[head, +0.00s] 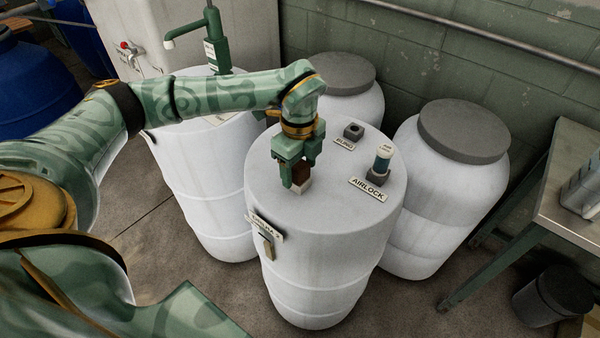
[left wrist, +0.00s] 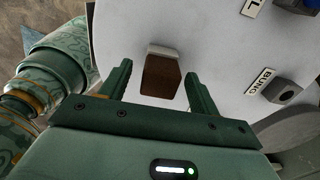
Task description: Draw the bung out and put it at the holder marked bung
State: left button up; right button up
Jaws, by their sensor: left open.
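The bung (head: 302,172) is a brown block in a pale square seat on top of the front white drum (head: 300,220). It also shows in the left wrist view (left wrist: 160,77). My left gripper (head: 297,178) is open and points down over the bung, with a finger on either side of it. In the left wrist view a gap shows between the bung and each finger. The bung holder (head: 353,131) is a dark block with an empty hole, on the drum's lid behind its BUNG label (head: 344,144). My right gripper is not in view.
Dark-lidded drums (head: 464,130) stand behind and to the right. A green pump (head: 213,45) rises from the drum at left. The lid between bung and holder is clear.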

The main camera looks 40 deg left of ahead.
aim_at(297, 165)
pick_arm(q)
jog(key=c, duration=1.1)
jog(key=shift+o, duration=0.2)
jog(key=shift+r, duration=0.1)
jog(key=shift+r+p, duration=0.3)
jog(key=shift+r, duration=0.3)
jog(key=r, duration=0.1)
jog(key=r+p, duration=0.1)
jog(key=r, duration=0.1)
jog(key=shift+s+a, duration=0.15)
jog(key=shift+s, duration=0.1)
jog(key=s+a+r+p, duration=0.3)
jog(key=s+r, duration=0.5)
jog(key=s, duration=0.4)
jog(key=shift+s+a+r, duration=0.35)
jog(key=shift+a+r, duration=0.05)
jog(key=shift+a, duration=0.25)
